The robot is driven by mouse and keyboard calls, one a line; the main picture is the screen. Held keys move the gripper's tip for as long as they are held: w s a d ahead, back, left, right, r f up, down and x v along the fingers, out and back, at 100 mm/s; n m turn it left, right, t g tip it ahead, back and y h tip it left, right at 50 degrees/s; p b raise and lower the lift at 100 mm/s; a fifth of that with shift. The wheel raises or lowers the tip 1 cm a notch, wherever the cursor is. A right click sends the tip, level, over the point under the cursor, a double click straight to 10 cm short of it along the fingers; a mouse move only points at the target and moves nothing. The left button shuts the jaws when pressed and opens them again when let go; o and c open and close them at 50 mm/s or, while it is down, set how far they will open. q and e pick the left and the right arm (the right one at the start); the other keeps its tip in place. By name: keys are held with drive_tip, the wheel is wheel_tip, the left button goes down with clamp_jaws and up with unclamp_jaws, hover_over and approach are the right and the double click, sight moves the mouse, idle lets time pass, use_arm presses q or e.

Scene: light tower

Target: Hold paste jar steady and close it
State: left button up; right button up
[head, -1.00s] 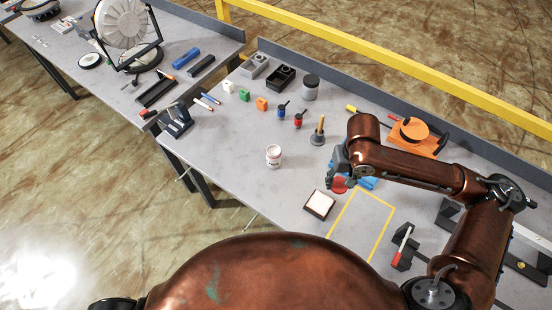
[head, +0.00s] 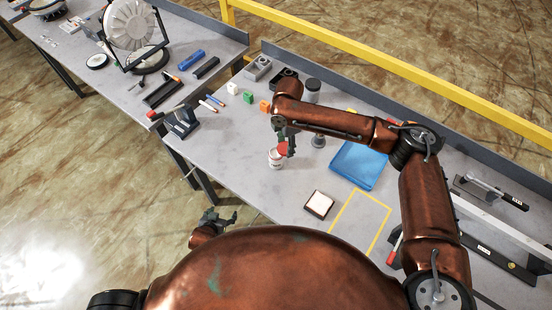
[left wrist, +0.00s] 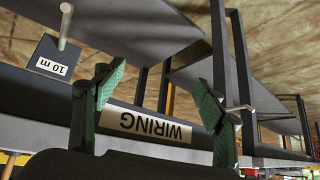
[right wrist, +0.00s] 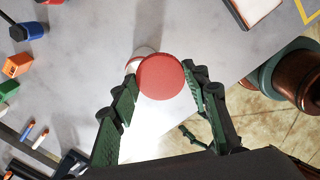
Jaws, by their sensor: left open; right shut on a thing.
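The white paste jar (head: 275,161) stands upright on the table. My right gripper (head: 284,148) is shut on the red lid (head: 283,150) and holds it close to the jar's top. In the right wrist view the lid (right wrist: 160,76) lies between the fingertips (right wrist: 160,84) and covers most of the jar (right wrist: 139,55), whose pale rim shows off to one side. I cannot tell whether lid and jar touch. My left gripper (head: 219,220) is open and empty, low at the table's near edge; in the left wrist view its fingers (left wrist: 160,88) face the bench side labelled WIRING.
Small coloured blocks (head: 248,97) stand behind. The table left of the jar is clear.

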use_arm(q)
drive_tip(key=w+d+r+t, duration=0.1)
drive_tip(key=w+d+r, duration=0.1)
drive_tip(key=r, duration=0.5)
drive_tip(key=w+d+r+t, duration=0.1)
drive_tip(key=r, duration=0.5)
drive_tip(key=m+t+h, duration=0.3)
drive_tip(key=h, duration=0.2)
approach(276, 160)
drive_tip(key=f, duration=0.1)
drive_tip(key=a+f, duration=0.1)
drive_tip(key=w+f+p, duration=0.1)
drive_tip(key=shift+a+f, duration=0.25)
drive_tip(key=shift+a, duration=0.05)
drive_tip(key=shift+d+r, duration=0.1)
drive_tip(key=shift+d, duration=0.35)
use_arm(e)
drive_tip(key=w+a+n, duration=0.1)
drive_tip(key=n, duration=0.1)
drive_tip(key=w+a+n, duration=0.2)
drive_tip(key=n, duration=0.1)
drive_tip(key=shift+a+r+n, duration=0.25)
drive_tip(key=shift+r+n, duration=0.05)
drive_tip(key=shift+r, duration=0.05)
use_arm(q)
drive_tip(key=x, duration=1.2)
clamp_jaws()
use_arm(e)
hover_over(276, 154)
drive_tip(key=shift+f, duration=2.5)
